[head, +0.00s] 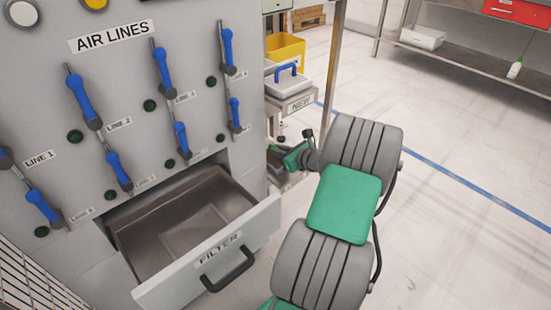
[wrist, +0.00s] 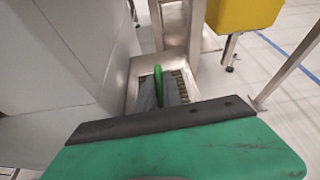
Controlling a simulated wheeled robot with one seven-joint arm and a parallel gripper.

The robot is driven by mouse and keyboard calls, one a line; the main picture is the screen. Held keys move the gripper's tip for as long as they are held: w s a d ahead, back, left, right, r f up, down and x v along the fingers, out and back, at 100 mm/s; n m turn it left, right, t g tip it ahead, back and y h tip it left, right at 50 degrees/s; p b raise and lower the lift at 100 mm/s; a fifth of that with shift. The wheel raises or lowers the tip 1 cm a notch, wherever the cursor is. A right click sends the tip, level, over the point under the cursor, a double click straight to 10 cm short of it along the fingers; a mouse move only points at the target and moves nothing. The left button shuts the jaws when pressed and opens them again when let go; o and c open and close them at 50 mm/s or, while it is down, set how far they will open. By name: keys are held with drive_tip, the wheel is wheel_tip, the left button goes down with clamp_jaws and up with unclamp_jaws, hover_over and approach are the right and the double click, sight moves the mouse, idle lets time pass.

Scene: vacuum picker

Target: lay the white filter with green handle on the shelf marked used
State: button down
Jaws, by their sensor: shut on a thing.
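The filter's green handle (wrist: 158,76) shows in the wrist view, standing up from the greyish filter body (wrist: 171,92), which sits low inside a steel-edged shelf or frame (wrist: 137,88) beside the grey cabinet. In the head view my gripper (head: 280,153) reaches into the gap at the cabinet's right side, below the upper shelf. It is shut on the filter with green handle; the fingertips and grip are mostly hidden. I cannot tell whether the filter rests on the surface. No "used" label is readable.
A filter with a blue handle (head: 287,70) lies on the upper shelf marked NEW (head: 300,104). The drawer marked FILTER (head: 215,250) is pulled open and empty. A yellow bin (head: 287,47) stands behind. A steel post (head: 332,70) rises close to my arm. Floor at right is clear.

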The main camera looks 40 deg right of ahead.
drive_tip(key=shift+r, duration=0.1)
drive_tip(key=c, duration=1.5)
unclamp_jaws()
drive_tip(key=shift+s+r+p, duration=0.15)
drive_tip(key=shift+p, duration=0.2)
drive_tip(key=p+v, duration=0.4)
drive_tip(key=v, duration=0.7)
drive_tip(key=shift+s, duration=0.3)
